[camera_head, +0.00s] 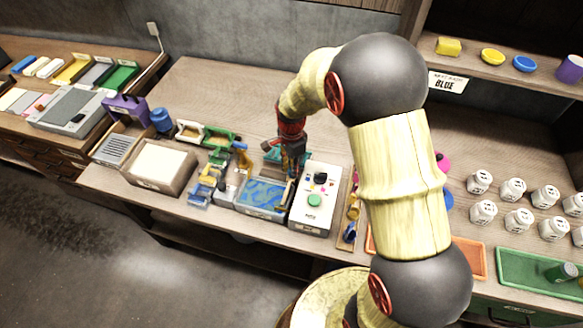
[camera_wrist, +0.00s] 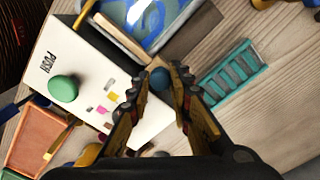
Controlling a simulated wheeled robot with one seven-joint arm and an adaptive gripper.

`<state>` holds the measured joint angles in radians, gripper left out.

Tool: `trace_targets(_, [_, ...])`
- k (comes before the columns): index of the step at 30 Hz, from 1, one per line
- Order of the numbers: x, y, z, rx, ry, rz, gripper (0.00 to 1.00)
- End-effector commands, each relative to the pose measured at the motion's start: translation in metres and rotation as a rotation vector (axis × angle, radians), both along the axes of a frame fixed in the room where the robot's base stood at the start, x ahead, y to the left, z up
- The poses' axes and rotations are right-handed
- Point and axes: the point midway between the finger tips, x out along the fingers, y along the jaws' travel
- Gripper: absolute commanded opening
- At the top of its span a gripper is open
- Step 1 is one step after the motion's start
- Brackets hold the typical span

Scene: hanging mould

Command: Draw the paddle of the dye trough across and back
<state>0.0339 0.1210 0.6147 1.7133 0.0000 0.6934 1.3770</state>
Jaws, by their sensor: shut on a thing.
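The dye trough (camera_head: 238,206) is a low open tray of swirled blue dye in front of my gripper in the head view. It also shows at the top of the wrist view (camera_wrist: 127,12). My gripper (camera_head: 291,170) points down at the trough's back right corner. In the wrist view, my gripper (camera_wrist: 159,76) is closed around a small round blue knob (camera_wrist: 160,79), seen between the fingertips. A pale wooden strip (camera_wrist: 112,38) lies along the trough's near side there. My fingers hide what the knob joins, so I cannot tell the paddle's full shape.
A white box with a green push button (camera_head: 315,200) stands right beside the trough; it also shows in the wrist view (camera_wrist: 63,89). A teal slotted rack (camera_wrist: 232,75) lies near my fingers. Small tools crowd the left side. Bare tabletop (camera_head: 215,95) lies behind.

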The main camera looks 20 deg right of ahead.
Motion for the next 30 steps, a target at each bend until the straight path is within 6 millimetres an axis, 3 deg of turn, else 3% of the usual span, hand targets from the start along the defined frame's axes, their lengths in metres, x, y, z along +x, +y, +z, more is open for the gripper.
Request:
trace_targets(18, [0.003,0.003,0.001,0.0,-0.002,0.001,0.0])
trace_targets(30, [0.051,0.069,0.002,-0.001,-0.003,0.003,0.0])
